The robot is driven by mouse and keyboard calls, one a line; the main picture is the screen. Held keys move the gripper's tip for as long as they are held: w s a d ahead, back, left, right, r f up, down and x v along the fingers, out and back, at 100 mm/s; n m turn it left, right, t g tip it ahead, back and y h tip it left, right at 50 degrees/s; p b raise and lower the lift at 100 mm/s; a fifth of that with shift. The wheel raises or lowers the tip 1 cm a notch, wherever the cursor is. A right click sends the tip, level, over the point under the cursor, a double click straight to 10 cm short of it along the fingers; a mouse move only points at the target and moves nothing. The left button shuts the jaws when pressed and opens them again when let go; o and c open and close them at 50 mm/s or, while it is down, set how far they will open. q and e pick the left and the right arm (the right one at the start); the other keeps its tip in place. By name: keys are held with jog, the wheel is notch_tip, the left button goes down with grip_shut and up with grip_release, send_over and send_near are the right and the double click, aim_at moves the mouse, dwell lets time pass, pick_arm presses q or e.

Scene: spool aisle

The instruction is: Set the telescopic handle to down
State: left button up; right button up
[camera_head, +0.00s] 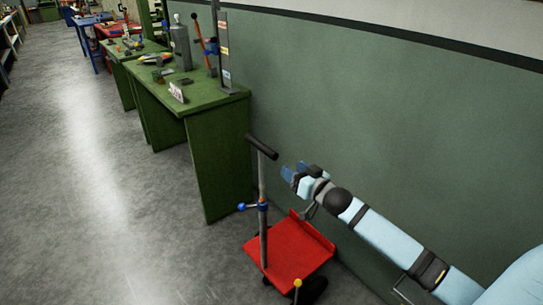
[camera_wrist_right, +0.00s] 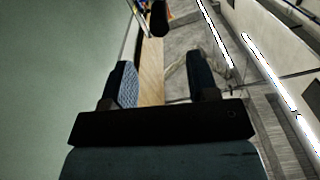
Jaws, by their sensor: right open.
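The telescopic handle is a thin grey pole (camera_head: 263,235) with a black crossbar grip (camera_head: 262,147) on top. It rises upright from a red cart platform (camera_head: 287,250), and the grip stands well above it. A blue clamp (camera_head: 254,206) sits partway up the pole. My right gripper (camera_head: 287,174) is to the right of the pole, slightly below the grip and apart from it. In the right wrist view its two fingers (camera_wrist_right: 163,78) are spread with nothing held between them. A dark rounded end, seemingly the grip (camera_wrist_right: 159,18), shows beyond the fingertips. My left gripper is not in view.
A green workbench (camera_head: 205,98) with tools stands behind the cart, along the green wall (camera_head: 370,95). The wall runs close beside my right arm. A small yellow-topped post (camera_head: 297,284) stands at the platform's front. The grey floor (camera_head: 90,200) to the left is clear.

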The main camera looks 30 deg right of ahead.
aim_at(272, 155)
jog(key=w, duration=0.7)
jog(key=w+b, duration=0.1)
jog(key=w, duration=0.3)
jog(key=shift+a+f, duration=0.1)
jog(key=shift+a, duration=0.3)
jog(key=shift+s, duration=0.1)
jog(key=shift+c, duration=0.3)
grip_shut()
jog(key=shift+f, duration=0.15)
